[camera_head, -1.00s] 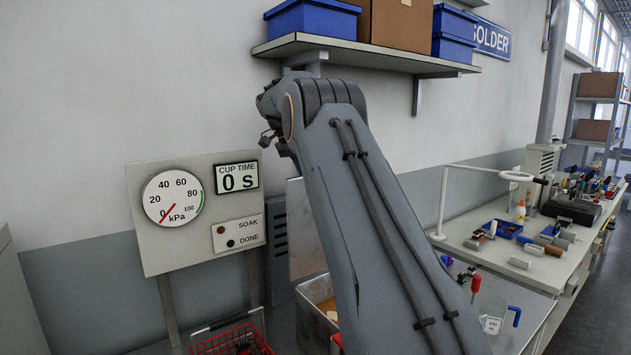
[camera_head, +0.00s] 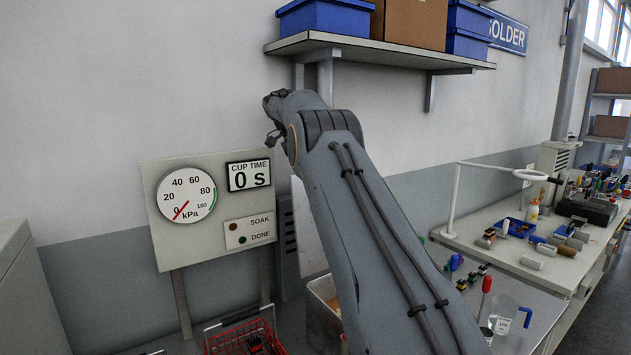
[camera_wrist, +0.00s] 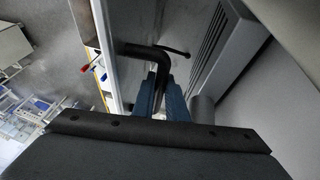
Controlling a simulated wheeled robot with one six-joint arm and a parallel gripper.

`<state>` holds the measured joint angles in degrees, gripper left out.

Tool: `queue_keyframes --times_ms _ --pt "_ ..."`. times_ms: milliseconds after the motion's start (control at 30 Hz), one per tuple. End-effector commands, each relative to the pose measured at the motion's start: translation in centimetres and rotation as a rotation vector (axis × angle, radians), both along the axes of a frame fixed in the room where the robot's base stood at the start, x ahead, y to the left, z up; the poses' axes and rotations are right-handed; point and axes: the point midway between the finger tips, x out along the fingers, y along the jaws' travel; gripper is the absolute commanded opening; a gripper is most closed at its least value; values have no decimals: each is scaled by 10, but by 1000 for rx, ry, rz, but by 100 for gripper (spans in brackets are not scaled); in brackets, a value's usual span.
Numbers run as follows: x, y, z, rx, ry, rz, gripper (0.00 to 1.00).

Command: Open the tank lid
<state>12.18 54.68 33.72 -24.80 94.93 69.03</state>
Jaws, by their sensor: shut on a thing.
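The tank (camera_head: 322,318) is a grey metal box at the lower middle of the head view, with amber contents showing inside. Its lid (camera_head: 308,232) is a pale panel standing roughly upright behind the tank opening, partly covered by my arm. In the wrist view, my gripper (camera_wrist: 164,98) has its blue fingers shut on the dark bent handle (camera_wrist: 146,50) of the lid. The lid's pale face (camera_wrist: 185,42) lies beside the fingers. In the head view the fingertips and handle are hidden.
A gauge panel (camera_head: 215,212) stands left of the tank, reading near 0 kPa and 0 s. A red basket (camera_head: 245,338) sits below it. A shelf (camera_head: 380,55) with boxes hangs above my arm. A clear jug (camera_head: 503,315) stands right of the tank.

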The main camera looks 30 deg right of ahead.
Motion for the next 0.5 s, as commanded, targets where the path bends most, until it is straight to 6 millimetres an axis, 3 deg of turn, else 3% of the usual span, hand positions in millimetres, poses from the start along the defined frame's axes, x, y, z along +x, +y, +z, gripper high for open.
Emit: queue_keyframes --times_ms 33,133,500 --pt "0 -2 6 -6 -9 -1 17" --pt "0 -2 5 -6 -8 0 31" --pt "-2 -1 3 -3 -4 0 31"
